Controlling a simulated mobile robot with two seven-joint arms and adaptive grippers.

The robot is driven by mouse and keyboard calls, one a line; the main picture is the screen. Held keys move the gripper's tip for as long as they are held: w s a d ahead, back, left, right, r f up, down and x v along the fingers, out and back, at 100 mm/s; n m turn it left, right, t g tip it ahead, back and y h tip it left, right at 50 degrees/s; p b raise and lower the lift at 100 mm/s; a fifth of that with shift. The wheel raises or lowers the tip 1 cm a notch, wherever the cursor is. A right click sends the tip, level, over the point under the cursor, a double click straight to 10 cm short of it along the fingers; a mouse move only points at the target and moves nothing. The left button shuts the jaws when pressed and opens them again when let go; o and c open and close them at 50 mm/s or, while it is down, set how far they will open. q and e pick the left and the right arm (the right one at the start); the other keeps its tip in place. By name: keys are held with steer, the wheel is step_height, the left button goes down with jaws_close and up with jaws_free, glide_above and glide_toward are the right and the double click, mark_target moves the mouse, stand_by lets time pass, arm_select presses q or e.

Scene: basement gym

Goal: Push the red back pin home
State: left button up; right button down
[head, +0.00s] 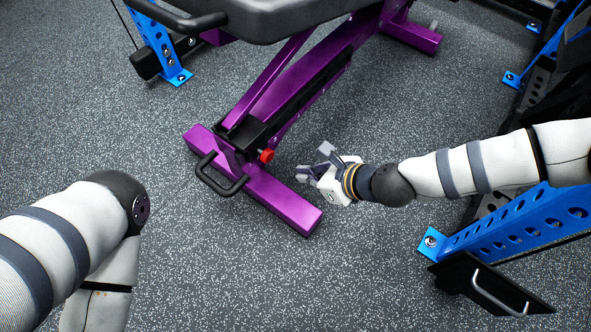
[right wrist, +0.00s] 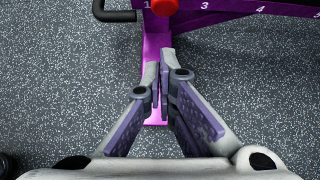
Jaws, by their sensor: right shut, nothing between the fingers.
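The red back pin (head: 266,155) is a small red knob on the side of the purple bench frame (head: 283,200), near its foot. In the right wrist view the red pin (right wrist: 165,7) shows at the top edge, partly cut off, beside a printed "1". My right gripper (head: 305,174) is just right of the pin in the head view, apart from it. Its fingers (right wrist: 163,70) are shut and empty, pointing toward the frame below the pin. How deep the pin sits cannot be told. My left arm comes in from the left; its gripper is out of view.
A black handle (head: 220,175) stands out from the bench's foot. The black bench pad (head: 270,15) is above at the back. Blue rack uprights (head: 515,225) stand at right, with a black bracket (head: 490,285) below. The speckled floor between is clear.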

steer(key=p+v, duration=0.1)
steer(key=v, duration=0.3)
steer(key=shift+d, duration=0.1)
